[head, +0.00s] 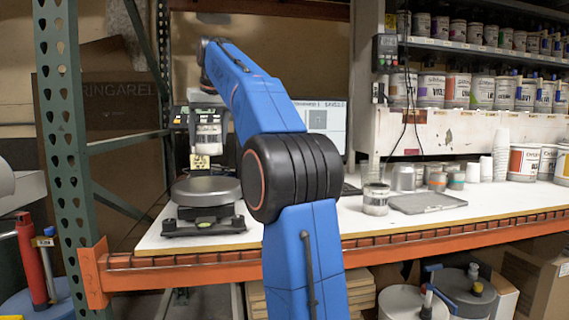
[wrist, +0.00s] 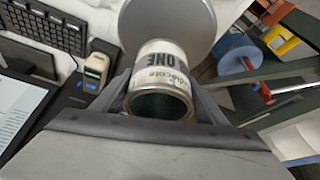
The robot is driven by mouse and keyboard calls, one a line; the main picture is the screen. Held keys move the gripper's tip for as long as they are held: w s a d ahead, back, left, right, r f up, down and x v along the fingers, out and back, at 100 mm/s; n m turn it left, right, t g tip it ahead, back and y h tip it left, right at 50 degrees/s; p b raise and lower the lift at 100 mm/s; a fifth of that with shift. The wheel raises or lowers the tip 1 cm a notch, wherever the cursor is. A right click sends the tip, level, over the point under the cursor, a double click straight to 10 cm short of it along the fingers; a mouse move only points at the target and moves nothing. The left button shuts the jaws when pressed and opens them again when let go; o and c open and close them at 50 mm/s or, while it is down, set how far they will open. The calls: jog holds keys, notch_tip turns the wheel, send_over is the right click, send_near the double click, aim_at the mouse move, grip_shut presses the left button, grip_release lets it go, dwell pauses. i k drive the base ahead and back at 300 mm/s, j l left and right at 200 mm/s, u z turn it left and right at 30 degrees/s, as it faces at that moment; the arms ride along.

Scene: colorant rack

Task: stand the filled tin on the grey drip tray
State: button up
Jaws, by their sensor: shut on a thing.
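A tin (head: 208,136) with a pale label hangs above the round scale plate (head: 205,191), clear of it. My gripper (head: 208,122) is shut on this tin, with a dark finger on each side. In the wrist view the tin (wrist: 165,65) sits between the fingers (wrist: 160,95), its open mouth toward the camera and dark green inside. The scale plate (wrist: 150,15) shows beyond it. The grey drip tray (head: 428,203) lies flat on the white bench to the right, and its visible surface is bare.
Another tin (head: 375,199) stands at the tray's left edge. Several small cups and tins (head: 435,180) stand behind the tray. Large labelled cans (head: 525,162) are at the right. A keyboard (wrist: 45,25) and a small device (wrist: 97,70) lie left in the wrist view.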

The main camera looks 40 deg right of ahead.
aim_at(423, 203)
jog(key=k+l, duration=0.35)
jog(key=l, duration=0.2)
jog(key=k+l+z, duration=0.15)
jog(key=z, duration=1.05)
